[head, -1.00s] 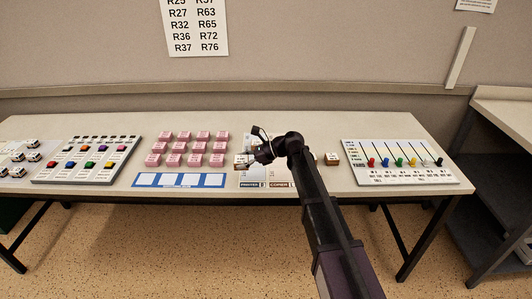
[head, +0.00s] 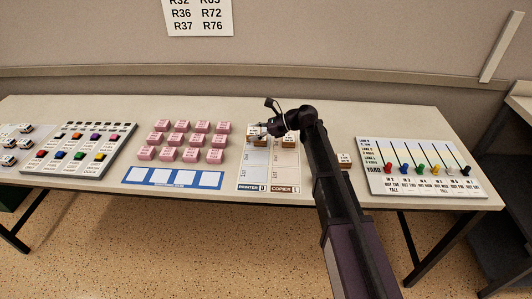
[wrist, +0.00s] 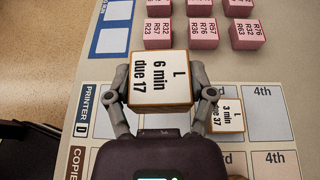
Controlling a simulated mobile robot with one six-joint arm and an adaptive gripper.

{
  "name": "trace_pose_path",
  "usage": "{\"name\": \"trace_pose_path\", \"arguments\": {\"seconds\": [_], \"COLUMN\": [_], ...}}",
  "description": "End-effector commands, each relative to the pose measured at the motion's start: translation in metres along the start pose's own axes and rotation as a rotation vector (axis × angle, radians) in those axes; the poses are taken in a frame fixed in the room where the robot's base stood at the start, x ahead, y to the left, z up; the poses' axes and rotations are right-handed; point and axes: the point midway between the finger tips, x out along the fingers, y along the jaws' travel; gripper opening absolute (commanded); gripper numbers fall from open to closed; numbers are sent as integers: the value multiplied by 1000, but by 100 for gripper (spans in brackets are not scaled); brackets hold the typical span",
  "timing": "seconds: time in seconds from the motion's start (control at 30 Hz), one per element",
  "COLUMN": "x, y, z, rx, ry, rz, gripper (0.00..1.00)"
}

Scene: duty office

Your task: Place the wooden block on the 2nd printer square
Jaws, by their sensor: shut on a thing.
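My gripper (wrist: 160,88) is shut on a wooden block (wrist: 162,80) with a white top reading "L 6 min due 17". In the wrist view the block is in front of the printer strip and hides part of it. The printer strip (wrist: 162,124) runs across that view, its "PRINTER D" label at the left and its 4th square at the right. A second wooden block, "3 min due 37" (wrist: 227,116), sits toward the strip's 4th-square end. In the head view my gripper (head: 258,134) is over the far part of the printer strip (head: 252,175); the held block's height is unclear.
The copier strip (head: 285,172) lies beside the printer strip, with a wooden block (head: 289,142) near its far end. Another block (head: 344,160) stands right of my arm. Pink blocks (head: 188,140) and a blue strip (head: 130,176) lie left; a yard board (head: 420,180) stands right.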

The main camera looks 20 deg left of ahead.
Motion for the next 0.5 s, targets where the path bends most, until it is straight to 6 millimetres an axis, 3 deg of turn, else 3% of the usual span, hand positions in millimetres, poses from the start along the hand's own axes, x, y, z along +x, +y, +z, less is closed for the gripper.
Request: {"name": "trace_pose_path", "arguments": {"seconds": [0.5], "x": [-16], "y": [-4], "z": [-7], "rx": [8], "ry": [0], "rz": [-20], "gripper": [23]}}
